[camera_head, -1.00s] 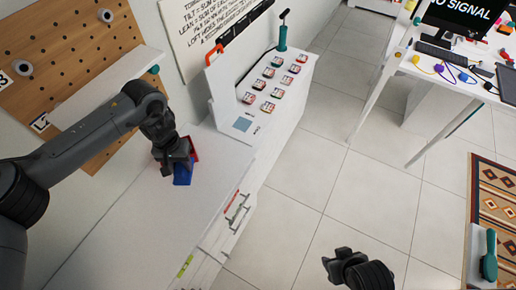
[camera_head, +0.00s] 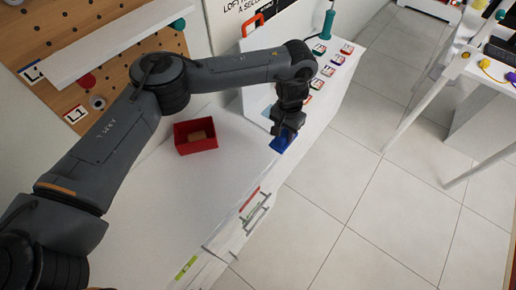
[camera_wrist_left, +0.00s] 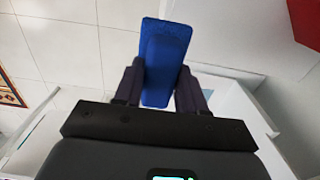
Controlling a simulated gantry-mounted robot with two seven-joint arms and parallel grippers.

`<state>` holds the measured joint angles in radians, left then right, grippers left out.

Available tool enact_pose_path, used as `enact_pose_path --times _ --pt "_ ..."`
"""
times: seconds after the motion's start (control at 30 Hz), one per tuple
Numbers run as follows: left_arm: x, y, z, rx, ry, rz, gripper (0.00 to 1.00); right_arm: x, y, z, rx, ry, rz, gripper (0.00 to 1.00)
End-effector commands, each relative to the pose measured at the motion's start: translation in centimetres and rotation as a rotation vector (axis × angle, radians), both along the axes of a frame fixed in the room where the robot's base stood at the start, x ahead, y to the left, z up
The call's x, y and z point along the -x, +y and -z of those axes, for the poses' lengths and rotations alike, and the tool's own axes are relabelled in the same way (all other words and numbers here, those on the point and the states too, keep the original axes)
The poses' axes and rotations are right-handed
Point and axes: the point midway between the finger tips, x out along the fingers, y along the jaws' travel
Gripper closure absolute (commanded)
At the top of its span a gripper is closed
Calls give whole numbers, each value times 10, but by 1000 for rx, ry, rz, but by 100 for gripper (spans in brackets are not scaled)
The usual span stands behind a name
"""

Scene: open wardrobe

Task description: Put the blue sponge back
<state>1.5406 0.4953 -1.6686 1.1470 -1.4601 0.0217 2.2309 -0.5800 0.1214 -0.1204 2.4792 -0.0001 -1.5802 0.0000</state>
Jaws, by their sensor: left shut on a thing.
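The blue sponge (camera_head: 284,140) is a flat blue block below my left gripper (camera_head: 287,128) in the head view, near the right edge of the white cabinet top. In the left wrist view the sponge (camera_wrist_left: 163,62) stands out between the two dark fingers of my left gripper (camera_wrist_left: 159,88), which is shut on it. A red surface also shows at the upper right of the left wrist view (camera_wrist_left: 306,20). My right gripper is out of view.
The white cabinet top (camera_head: 165,200) is mostly bare in front of the red box. A white stand (camera_head: 345,62) with several small labelled items and a teal-handled tool (camera_head: 327,24) is behind the gripper. A pegboard (camera_head: 110,62) with a shelf is at the left. Tiled floor lies right.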

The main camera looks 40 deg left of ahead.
Motion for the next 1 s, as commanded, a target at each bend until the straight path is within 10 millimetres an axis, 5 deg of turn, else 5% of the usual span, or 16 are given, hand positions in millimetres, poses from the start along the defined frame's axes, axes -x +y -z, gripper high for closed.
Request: enact_pose_path --times 0.6,1.0 --pt "27 97 66 0 -2 -4 93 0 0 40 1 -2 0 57" --pt "31 112 82 -1 0 -1 93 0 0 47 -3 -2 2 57"
